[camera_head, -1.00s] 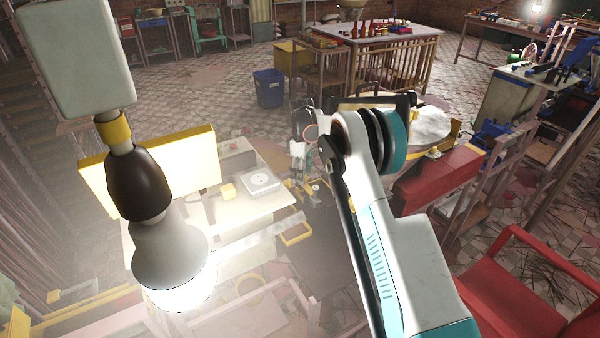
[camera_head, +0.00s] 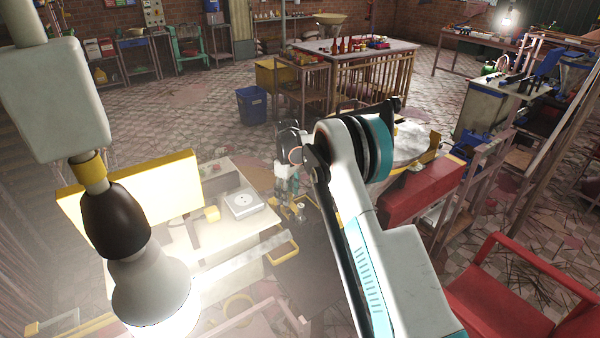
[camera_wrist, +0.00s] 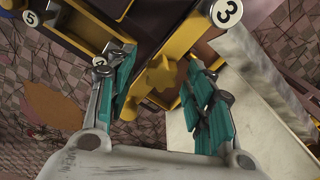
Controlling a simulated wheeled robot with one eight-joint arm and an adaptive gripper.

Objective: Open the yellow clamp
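A yellow star-shaped knob (camera_wrist: 161,74), apparently part of the yellow clamp, shows between my fingers in the wrist view. It sits on a dark and yellow frame with round labels reading 3 and 5. My gripper (camera_wrist: 165,84) is open, with its teal fingers on either side of the knob and a gap to each. I cannot tell how far the knob lies beyond the fingertips. In the head view my gripper (camera_head: 289,186) is small, pointing down beside the bench, with yellow parts below it. The clamp is not clear there.
A pale bench (camera_head: 222,232) with a white box (camera_head: 243,204) on it stands left of my gripper. A lit bulb (camera_head: 150,284) hangs at the near left. A red part (camera_head: 425,190) and a red chair (camera_head: 515,285) are to the right. A blue bin (camera_head: 252,105) stands behind.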

